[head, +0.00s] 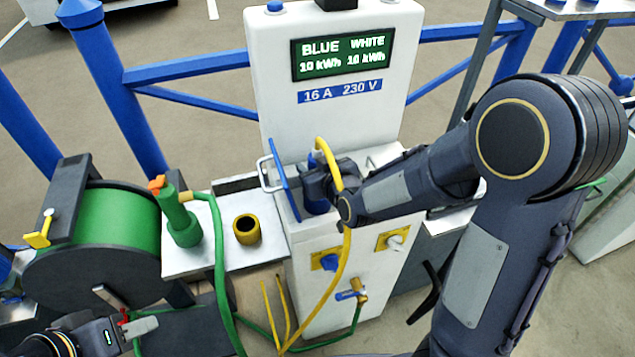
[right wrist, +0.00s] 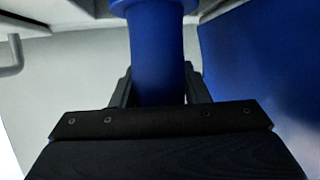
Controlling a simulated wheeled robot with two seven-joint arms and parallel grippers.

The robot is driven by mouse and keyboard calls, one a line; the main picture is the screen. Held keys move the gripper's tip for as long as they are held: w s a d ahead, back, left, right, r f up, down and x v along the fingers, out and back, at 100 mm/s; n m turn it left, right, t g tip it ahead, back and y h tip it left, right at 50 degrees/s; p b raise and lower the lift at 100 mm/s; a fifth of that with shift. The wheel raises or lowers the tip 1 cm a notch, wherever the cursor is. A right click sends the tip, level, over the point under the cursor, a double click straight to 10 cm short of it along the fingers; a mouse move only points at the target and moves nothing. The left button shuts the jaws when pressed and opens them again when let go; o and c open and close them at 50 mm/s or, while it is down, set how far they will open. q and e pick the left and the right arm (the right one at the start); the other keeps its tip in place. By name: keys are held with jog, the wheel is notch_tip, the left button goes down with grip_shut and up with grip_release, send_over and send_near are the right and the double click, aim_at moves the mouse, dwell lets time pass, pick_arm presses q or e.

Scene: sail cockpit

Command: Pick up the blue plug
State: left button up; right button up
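The blue plug (head: 317,204) is upright at the white pedestal, beside a blue flap, with a yellow cable leaving its top. My right gripper (head: 318,183) reaches it from the right in the head view. In the right wrist view the blue plug (right wrist: 155,50) runs between the two dark fingers (right wrist: 158,88), which lie against its sides with no visible gap. The plug's lower end is hidden behind the gripper body. My left gripper (head: 138,328) is low at the left, away from the plug; its opening is not clear.
The blue flap (head: 284,180) stands close left of the plug. The pedestal (head: 330,115) rises behind. Yellow and green cables hang in front.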

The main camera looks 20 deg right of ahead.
aim_at(314, 154)
jog(key=c, duration=0.7)
jog(key=shift+r, duration=0.1)
jog(key=shift+r, duration=0.55)
notch_tip(314, 154, up, 3)
jog(key=shift+f+p, duration=0.2)
jog(key=shift+p, duration=0.25)
jog(key=s+r+p, duration=0.1)
jog(key=s+r, duration=0.1)
jog(key=s+r+p, duration=0.2)
jog(key=r, duration=0.1)
jog(key=shift+s+r, duration=0.1)
jog(key=shift+r, duration=0.1)
jog(key=s+r+p, duration=0.2)
jog(key=s+p, duration=0.1)
jog(key=s+r+p, duration=0.2)
jog(key=s, duration=0.1)
jog(key=s+r+p, duration=0.2)
jog(key=s+p, duration=0.1)
jog(key=shift+s+d+r+p, duration=0.3)
jog(key=shift+s+r+p, duration=0.05)
jog(key=shift+s+r, duration=0.05)
